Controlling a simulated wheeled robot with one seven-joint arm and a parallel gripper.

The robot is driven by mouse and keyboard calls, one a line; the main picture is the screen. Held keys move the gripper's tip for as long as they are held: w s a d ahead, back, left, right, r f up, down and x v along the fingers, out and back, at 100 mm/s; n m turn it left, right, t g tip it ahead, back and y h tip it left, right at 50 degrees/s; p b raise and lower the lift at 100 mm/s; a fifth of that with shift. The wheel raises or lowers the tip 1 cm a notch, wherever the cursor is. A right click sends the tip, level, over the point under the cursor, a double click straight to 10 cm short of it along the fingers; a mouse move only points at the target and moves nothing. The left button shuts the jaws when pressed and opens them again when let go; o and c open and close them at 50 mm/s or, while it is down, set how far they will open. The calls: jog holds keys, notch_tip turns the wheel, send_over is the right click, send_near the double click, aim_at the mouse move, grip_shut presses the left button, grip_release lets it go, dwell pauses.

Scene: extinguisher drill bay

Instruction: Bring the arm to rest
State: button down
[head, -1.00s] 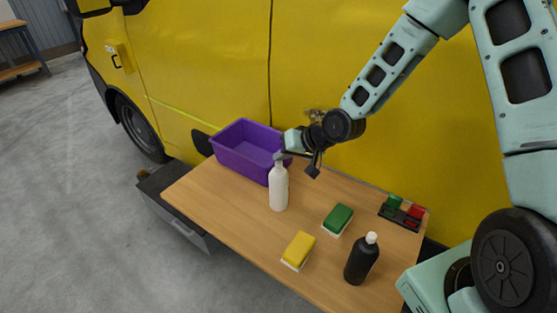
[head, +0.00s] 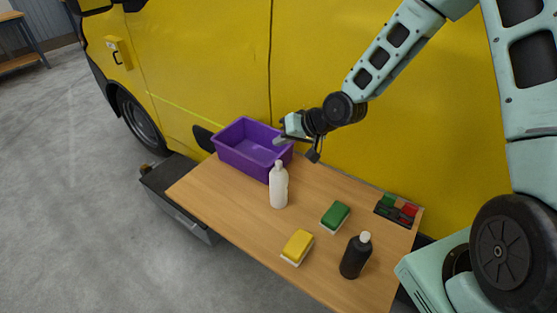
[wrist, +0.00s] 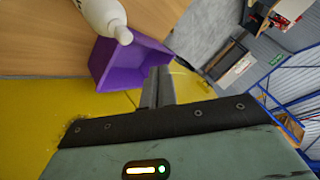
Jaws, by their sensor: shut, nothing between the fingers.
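My gripper (head: 283,134) is shut and empty. In the head view it hangs in the air by the right rim of the purple bin (head: 234,151), above the back of the table and in front of the yellow van. In the wrist view my shut fingers (wrist: 158,88) show in front of the purple bin (wrist: 113,62). My arm reaches in from the upper right. A white bottle (head: 278,188) stands upright on the table near the bin; part of it also shows in the wrist view (wrist: 103,14).
The wooden table (head: 225,203) also holds a yellow sponge (head: 298,244), a green sponge (head: 335,215), a black bottle (head: 355,256) and a small tray (head: 383,211) with green and red pieces. The yellow van (head: 200,75) stands close behind. Grey floor (head: 75,200) lies open at left.

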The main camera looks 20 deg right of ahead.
jog(key=shift+a, duration=0.1)
dwell(0.4)
jog(key=s+a+n+g+h+b, duration=0.2)
jog(key=s+b, duration=0.2)
jog(key=s, duration=0.7)
jog(key=s+a+r+n+g+h+b, duration=0.1)
jog(key=s+a+n+g+b, duration=0.1)
jog(key=s, duration=0.8)
jog(key=s+a+r+n+g+h+b, duration=0.1)
jog(key=s+n+b, duration=0.3)
jog(key=s, duration=0.7)
jog(key=shift+s+a+g+h+b, duration=0.3)
jog(key=shift+a+g+h+b, duration=0.5)
jog(key=shift+a+g+b, duration=0.1)
